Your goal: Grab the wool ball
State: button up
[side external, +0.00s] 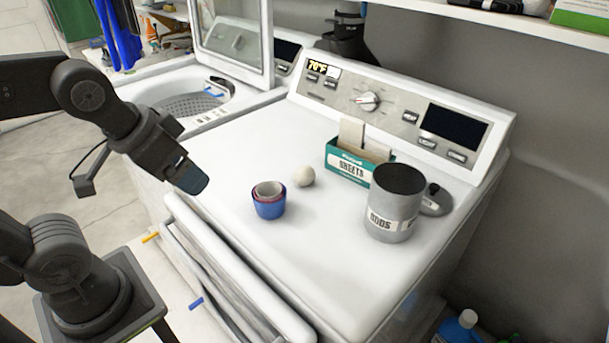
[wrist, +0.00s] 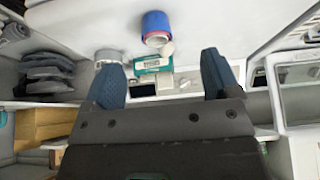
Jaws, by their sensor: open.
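The wool ball (side external: 304,176) is small, round and off-white. It rests on the white dryer top, behind and to the right of a small blue cup (side external: 269,205). In the wrist view the ball (wrist: 167,48) shows as a pale shape against the cup's rim, between the cup (wrist: 155,22) and a green box. My gripper (side external: 191,177) is above the dryer's left front edge, apart from the ball and left of the cup. In the wrist view my gripper (wrist: 161,62) has its two blue fingers spread wide with nothing held between them.
A green box of sheets (side external: 352,163) stands behind the ball, with a grey can (side external: 394,203) and a dark-handled object (side external: 434,202) to the right. The control panel (side external: 395,108) rises at the back. An open washer (side external: 190,104) is at the left. The dryer's front top is clear.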

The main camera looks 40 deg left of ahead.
jog(key=c, duration=0.4)
jog(key=n+h, duration=0.2)
jog(key=n, duration=1.2)
send_near(300, 169)
jog(key=x, duration=1.1)
jog(key=shift+a+f, duration=0.1)
